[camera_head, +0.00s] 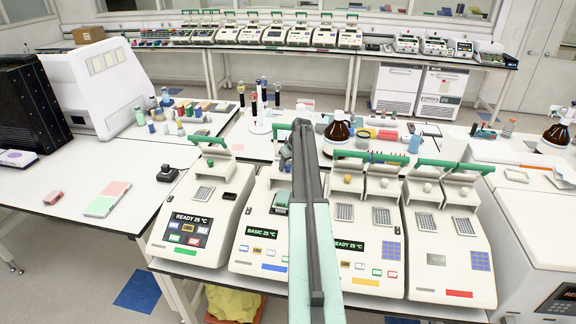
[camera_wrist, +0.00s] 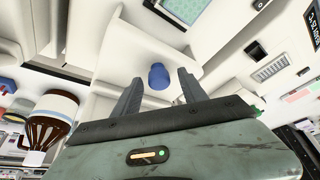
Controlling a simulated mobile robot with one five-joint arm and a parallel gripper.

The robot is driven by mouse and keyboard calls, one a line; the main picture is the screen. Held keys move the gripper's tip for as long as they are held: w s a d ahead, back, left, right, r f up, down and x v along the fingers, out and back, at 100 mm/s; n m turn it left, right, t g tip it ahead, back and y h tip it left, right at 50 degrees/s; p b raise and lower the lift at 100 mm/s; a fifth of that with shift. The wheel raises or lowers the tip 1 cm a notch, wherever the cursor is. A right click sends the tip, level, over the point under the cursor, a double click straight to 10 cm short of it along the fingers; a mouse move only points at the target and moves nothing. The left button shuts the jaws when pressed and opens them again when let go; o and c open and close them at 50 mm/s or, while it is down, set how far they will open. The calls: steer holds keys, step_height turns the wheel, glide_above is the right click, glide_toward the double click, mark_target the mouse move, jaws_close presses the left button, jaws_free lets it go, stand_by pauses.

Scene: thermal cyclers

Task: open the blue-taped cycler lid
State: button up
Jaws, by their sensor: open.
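The blue-taped cycler (camera_head: 257,240) stands second from the left in the front row. Blue tape (camera_head: 275,267) marks its front, and its screen reads BASIC 25 °C. My arm hides much of its right side and lid in the head view. In the wrist view a blue knob (camera_wrist: 158,77) sits on a pale surface. My gripper (camera_head: 299,135) is over the back of this row. In the wrist view its two fingers are open, one on each side of the blue knob. Contact with the knob cannot be told.
A green-taped cycler (camera_head: 190,225) stands to the left; yellow-taped (camera_head: 367,255) and red-taped (camera_head: 447,250) ones stand to the right. A brown bottle (camera_head: 338,138) stands close behind, right of my gripper. Tubes in a white stand (camera_head: 259,128) are behind it to the left.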

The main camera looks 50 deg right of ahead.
steer(key=p+v, duration=0.5)
steer(key=v, duration=0.2)
steer(key=shift+p, duration=0.4)
steer(key=shift+s, duration=0.1)
